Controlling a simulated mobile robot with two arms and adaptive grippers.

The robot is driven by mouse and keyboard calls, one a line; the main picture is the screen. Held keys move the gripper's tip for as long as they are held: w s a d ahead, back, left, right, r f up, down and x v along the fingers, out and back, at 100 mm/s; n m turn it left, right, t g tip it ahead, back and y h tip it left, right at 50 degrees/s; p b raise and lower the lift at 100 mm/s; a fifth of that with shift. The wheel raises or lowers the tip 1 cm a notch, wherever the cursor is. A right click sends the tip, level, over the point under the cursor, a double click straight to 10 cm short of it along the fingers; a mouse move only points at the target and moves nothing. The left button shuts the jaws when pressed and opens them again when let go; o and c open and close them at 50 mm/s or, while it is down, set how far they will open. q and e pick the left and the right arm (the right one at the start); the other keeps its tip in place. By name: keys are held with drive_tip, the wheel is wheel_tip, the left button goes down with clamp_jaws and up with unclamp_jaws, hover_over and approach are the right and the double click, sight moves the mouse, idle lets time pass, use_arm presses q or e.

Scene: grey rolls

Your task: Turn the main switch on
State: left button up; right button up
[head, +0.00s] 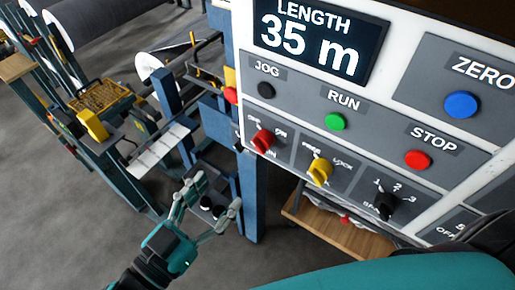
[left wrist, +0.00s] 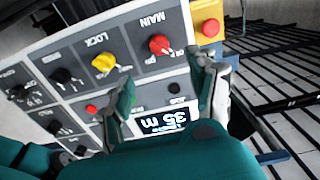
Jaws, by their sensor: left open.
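The main switch (head: 263,140) is a red rotary knob at the lower left of the control panel (head: 300,105), with OFF and ON marks above it. In the left wrist view, the main switch (left wrist: 160,45) shows upside-down under the label MAIN. I cannot tell clearly which mark its handle points to. My left gripper (head: 217,190) is open and empty, below and left of the main switch in the head view. In the left wrist view the open fingers (left wrist: 160,65) straddle the line toward the red knob, apart from it. My right gripper is not in view.
A yellow LOCK knob (head: 320,170) and a black speed knob (head: 385,205) sit right of the main switch. Black JOG (head: 266,90), green RUN (head: 335,121) and red STOP (head: 418,159) buttons are above. A red emergency button (left wrist: 211,27) on yellow sits beside the panel.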

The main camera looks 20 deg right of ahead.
sight(257, 148)
use_arm(q)
drive_tip(key=b+x, duration=0.5)
drive_tip(key=x, duration=0.6)
drive_tip(key=shift+w+d+r, duration=0.1)
drive_tip(key=shift+w+d, duration=0.15)
drive_tip(key=shift+d, duration=0.1)
drive_tip(key=shift+w+d, duration=0.45)
drive_tip(key=shift+d, duration=0.15)
drive_tip(key=shift+c, duration=0.2)
drive_tip(key=c, duration=1.1)
